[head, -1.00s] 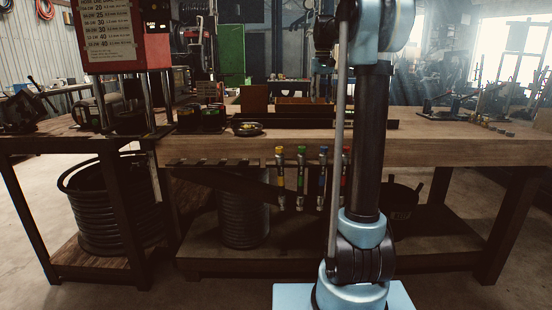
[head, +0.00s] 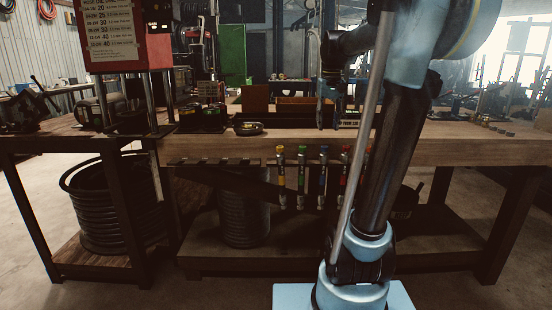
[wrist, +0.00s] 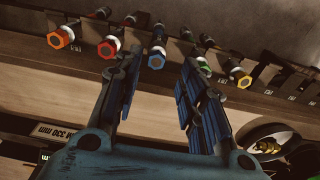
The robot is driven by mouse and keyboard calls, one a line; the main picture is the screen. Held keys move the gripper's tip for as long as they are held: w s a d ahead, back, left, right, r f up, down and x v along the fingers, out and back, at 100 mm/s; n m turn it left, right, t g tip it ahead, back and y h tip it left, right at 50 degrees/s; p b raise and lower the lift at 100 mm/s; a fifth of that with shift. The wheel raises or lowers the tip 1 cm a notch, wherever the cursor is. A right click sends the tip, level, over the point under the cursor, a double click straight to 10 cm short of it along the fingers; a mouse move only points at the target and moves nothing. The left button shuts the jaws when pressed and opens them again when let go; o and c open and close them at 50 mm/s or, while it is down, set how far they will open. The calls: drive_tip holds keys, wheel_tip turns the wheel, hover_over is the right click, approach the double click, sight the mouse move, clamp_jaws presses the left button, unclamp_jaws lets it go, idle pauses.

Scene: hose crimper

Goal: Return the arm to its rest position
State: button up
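My gripper (head: 327,122) hangs fingers-down over the bench's front part, below the dark wrist of my arm. In the wrist view my gripper (wrist: 161,62) has its two fingers apart, with nothing held between them. The blue-ended hose (wrist: 156,58) appears between the fingertips in that view, beyond them and apart as far as I can tell. My arm (head: 395,160) leans to the right in the head view and hides part of the bench.
The wooden bench (head: 480,152) carries a red crimper (head: 112,35) at left and a dark round dish (head: 248,128). Several colour-ended hoses hang along its front edge, including yellow (head: 281,175), green (head: 302,178) and red (head: 344,160). A coiled hose (head: 115,205) stands below.

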drive_tip(key=s+f+t, duration=0.1)
drive_tip(key=s+f, duration=2.4)
drive_tip(key=f, duration=0.1)
drive_tip(key=shift+s+d+f, duration=0.15)
drive_tip(key=shift+s+f, duration=0.1)
drive_tip(key=shift+s, duration=0.1)
drive_tip(key=shift+w+f, duration=0.2)
drive_tip(key=shift+w, duration=0.25)
